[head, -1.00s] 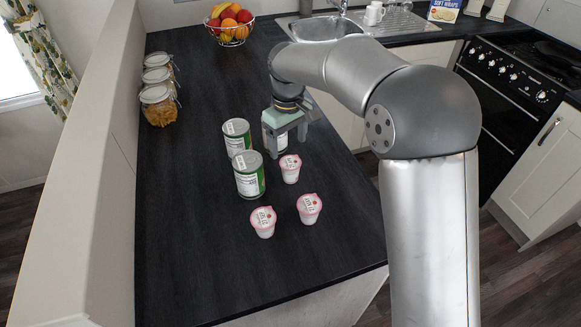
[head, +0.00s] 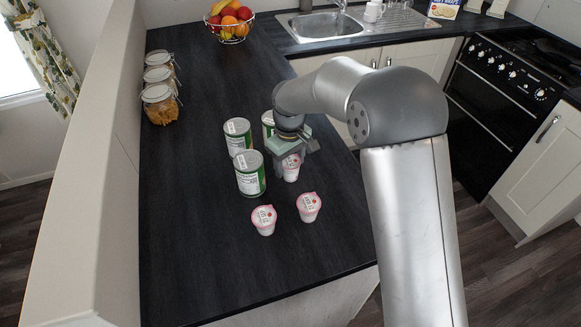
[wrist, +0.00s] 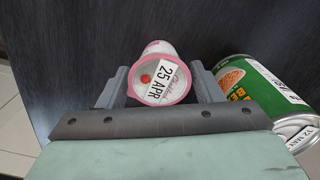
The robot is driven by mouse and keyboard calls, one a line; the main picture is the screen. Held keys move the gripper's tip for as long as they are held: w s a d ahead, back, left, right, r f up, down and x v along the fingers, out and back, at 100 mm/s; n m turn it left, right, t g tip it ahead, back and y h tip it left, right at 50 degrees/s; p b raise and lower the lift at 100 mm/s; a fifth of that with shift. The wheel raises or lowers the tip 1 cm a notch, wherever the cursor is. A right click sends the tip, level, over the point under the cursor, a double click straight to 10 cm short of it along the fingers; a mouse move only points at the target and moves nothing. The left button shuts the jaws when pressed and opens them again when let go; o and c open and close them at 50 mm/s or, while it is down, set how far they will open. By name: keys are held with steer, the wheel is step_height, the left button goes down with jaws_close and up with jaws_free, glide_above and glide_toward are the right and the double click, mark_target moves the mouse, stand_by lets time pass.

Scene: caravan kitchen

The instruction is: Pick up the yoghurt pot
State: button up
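Three white yoghurt pots with pink-rimmed lids stand on the dark worktop in the head view. Two are in front, the left front pot (head: 264,219) and the right front pot (head: 309,206). The third, the back pot (head: 291,170), is at my gripper (head: 290,157).
Green-labelled cans stand close by: a front can (head: 250,174), a left back can (head: 238,137) and one partly behind my gripper (head: 268,124). A can (wrist: 262,90) is just right of my right finger in the wrist view. The worktop's front left is clear.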

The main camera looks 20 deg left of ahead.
steer(key=c, duration=0.6)
